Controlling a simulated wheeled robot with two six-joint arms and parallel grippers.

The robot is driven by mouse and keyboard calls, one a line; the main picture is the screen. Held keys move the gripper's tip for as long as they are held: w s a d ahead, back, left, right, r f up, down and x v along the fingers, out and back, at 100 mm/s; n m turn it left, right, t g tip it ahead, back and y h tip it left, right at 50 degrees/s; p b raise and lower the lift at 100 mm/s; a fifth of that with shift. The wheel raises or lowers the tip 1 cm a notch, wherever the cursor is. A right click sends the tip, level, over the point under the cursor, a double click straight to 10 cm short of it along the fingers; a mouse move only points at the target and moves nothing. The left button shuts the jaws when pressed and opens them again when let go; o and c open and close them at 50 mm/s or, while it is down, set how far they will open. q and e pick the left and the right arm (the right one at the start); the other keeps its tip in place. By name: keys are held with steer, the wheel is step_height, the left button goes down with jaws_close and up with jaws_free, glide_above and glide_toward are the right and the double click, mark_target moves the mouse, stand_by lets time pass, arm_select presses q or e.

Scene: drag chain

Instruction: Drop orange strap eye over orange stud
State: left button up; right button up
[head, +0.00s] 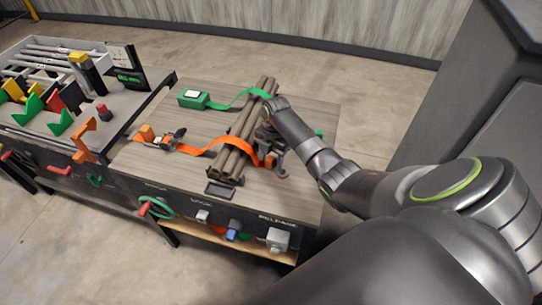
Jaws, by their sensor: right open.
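An orange strap (199,149) runs from an orange-and-grey buckle (160,138) at the table's left and arches over a bundle of brown pipes (239,135). Its orange end (270,161) comes down just right of the bundle, beside my right gripper (274,157). My right gripper is open, at the right side of the bundle, and the arm hides part of that area. Whether the strap end lies between the fingers cannot be told. I cannot make out the strap's eye or the orange stud. My left gripper is not in view.
A green strap (228,103) leads from a green block (193,99) over the pipes' far end. A rack (38,95) with coloured tools stands at the left. The wooden table (297,200) is bare at the front right. Coloured fittings line its front.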

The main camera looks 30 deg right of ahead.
step_height(320, 180, up, 17)
steer(key=d+p, duration=0.2)
steer(key=shift+w+r, duration=0.15)
steer(key=shift+w, duration=0.25)
stand_by(0.4)
